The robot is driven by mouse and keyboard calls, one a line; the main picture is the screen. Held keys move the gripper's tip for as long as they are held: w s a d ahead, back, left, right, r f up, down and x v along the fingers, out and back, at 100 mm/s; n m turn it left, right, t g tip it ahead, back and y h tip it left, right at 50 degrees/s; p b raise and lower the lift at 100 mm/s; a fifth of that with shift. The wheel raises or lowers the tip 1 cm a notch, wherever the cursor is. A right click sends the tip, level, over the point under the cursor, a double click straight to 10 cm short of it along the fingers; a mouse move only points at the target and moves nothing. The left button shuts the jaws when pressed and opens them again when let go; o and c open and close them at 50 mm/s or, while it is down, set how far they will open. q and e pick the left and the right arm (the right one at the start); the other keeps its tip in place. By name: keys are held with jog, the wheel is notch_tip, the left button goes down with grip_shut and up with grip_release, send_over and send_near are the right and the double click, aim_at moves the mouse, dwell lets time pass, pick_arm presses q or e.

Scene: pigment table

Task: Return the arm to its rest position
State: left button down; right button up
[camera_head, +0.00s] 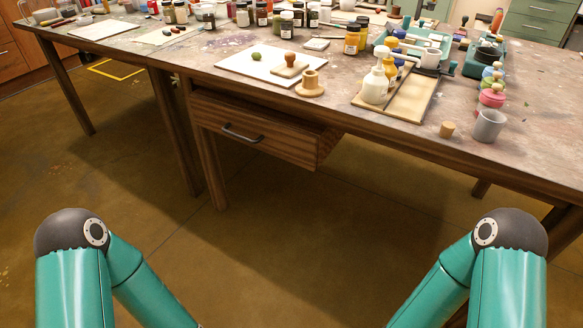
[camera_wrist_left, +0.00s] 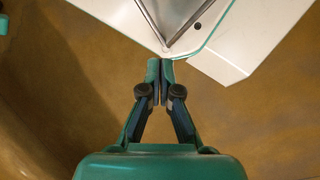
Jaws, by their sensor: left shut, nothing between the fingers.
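My left gripper (camera_wrist_left: 160,72) shows in the left wrist view with its two fingers together and nothing between them. It hangs above the brown floor, beside white and teal panels that look like my own base. In the head view both of my teal arms (camera_head: 75,285) (camera_head: 510,285) are folded low at the bottom corners, well clear of the table. Both grippers are out of sight in the head view. My right gripper shows in neither view.
The paint-stained table (camera_head: 200,85) stands ahead, crowded with jars, a white pump bottle (camera_head: 375,86) and a grey cup (camera_head: 489,125). Its drawer (camera_head: 255,130) sticks out a little at the front. The floor (camera_head: 290,240) between my arms and the table is clear.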

pick_arm(q)
jog(key=w+r+m+t+p, duration=0.1)
jog(key=w+r+p, duration=0.1)
jog(key=r+p, duration=1.6)
jog(key=w+r+m+t+p, duration=0.1)
jog(key=w+r+m+p, duration=0.1)
jog(key=r+p, duration=1.6)
jog(key=shift+r+t, duration=0.15)
jog(key=shift+t, duration=0.15)
